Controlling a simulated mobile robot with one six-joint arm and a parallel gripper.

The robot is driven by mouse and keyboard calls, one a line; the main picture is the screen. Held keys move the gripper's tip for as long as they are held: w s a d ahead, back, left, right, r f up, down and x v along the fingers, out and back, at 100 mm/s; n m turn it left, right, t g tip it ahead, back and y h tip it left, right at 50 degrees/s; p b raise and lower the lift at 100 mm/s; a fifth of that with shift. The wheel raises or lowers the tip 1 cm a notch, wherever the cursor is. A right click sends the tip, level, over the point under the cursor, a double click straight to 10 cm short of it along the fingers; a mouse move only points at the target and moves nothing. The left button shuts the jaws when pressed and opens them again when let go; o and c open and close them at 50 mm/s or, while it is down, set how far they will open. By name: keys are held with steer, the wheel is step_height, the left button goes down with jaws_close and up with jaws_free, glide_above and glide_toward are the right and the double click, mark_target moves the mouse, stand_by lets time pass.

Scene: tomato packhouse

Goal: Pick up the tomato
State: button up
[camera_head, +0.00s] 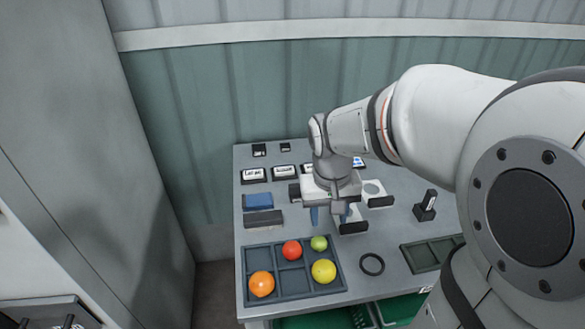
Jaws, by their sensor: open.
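A red tomato (292,250) sits in the upper middle of a dark compartment tray (293,280) on the grey table. A green tomato (319,243) is to its right, an orange one (261,284) at the lower left, and a yellow one (324,271) at the lower right. The frame does not show which one is meant. My gripper (329,216) points down over the table, behind the tray and above the green tomato in the picture. It is open, with blue fingertips, and I see no tomato between them. My arm hides part of the table.
A dark ring (372,264) lies right of the fruit tray. A flat dark tray (432,252) and a small black stand (426,206) are farther right. Labelled blocks (254,175), a blue block (258,201) and a grey bar (263,220) lie behind the fruit tray. Green crates (315,320) are below.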

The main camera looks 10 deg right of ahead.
steer(key=g+b, duration=0.1)
steer(key=g, duration=0.1)
glide_above(318, 239)
steer(key=w, duration=0.1)
steer(key=shift+m+h, duration=0.3)
steer(key=shift+h, duration=0.1)
steer(key=f, duration=0.8)
steer(key=shift+w+a, duration=0.2)
steer(key=shift+a, duration=0.15)
steer(key=shift+w+f, duration=0.1)
steer(key=shift+f, duration=0.25)
steer(key=f, duration=0.2)
steer(key=s+f, duration=0.1)
steer(key=f, duration=0.4)
steer(key=shift+s+d, duration=0.25)
steer(key=shift+d, duration=0.15)
steer(key=c, duration=0.3)
